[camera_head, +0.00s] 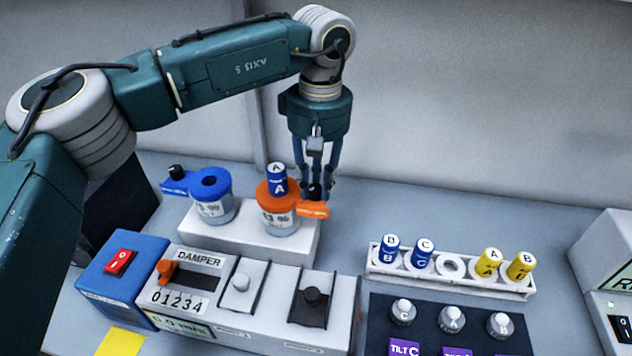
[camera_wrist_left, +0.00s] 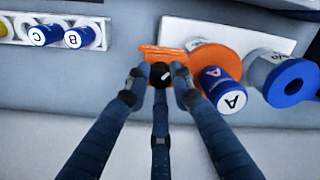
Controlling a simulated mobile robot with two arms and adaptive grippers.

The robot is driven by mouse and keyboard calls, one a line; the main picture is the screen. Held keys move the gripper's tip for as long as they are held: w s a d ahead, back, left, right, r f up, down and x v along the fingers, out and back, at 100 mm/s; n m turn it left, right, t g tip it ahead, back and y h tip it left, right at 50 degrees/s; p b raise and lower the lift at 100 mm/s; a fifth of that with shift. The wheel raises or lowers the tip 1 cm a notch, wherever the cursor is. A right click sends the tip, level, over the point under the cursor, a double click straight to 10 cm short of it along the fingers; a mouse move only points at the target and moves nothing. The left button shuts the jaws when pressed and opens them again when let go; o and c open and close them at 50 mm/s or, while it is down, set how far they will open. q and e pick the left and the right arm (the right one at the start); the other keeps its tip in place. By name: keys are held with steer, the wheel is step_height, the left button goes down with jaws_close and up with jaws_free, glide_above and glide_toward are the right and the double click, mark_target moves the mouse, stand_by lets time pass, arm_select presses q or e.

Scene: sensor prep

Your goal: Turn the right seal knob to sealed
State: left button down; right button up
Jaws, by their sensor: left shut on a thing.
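The right seal knob (camera_head: 315,191) is a small black knob on the orange side bracket (camera_head: 314,209) of the right vessel (camera_head: 281,216). In the left wrist view the knob (camera_wrist_left: 160,73) shows a white pointer mark and sits between the fingertips. My left gripper (camera_head: 317,188) comes from above and is shut on this knob. A blue cylinder marked A (camera_head: 277,180) stands in the orange-topped vessel. The left vessel (camera_head: 212,205) has a blue top with an open hole, and its own black knob (camera_head: 177,172) on a blue bracket. My right gripper is not in view.
A damper panel (camera_head: 200,262) with sliders and a red switch (camera_head: 120,262) stand in front. A white rack (camera_head: 450,280) holds blue and yellow cylinders at the right. Dark tray with grey knobs (camera_head: 452,319) is below it. Bench behind the vessels is clear.

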arm_select(q)
steer(key=n+b, duration=0.1)
steer(key=n, duration=0.3)
steer(key=shift+w, duration=0.1)
steer(key=n+b, duration=0.1)
steer(key=n, duration=0.3)
steer(key=shift+a+r+n, duration=0.1)
steer(key=shift+n, duration=0.2)
steer(key=n+b, duration=0.1)
steer(key=n, duration=0.3)
steer(key=shift+n, duration=0.3)
steer(key=shift+n+h+b, duration=0.3)
steer(key=shift+n+b, duration=0.3)
steer(key=shift+n, duration=1.3)
steer(key=c, duration=1.5)
jaws_free()
steer(key=shift+a, duration=0.1)
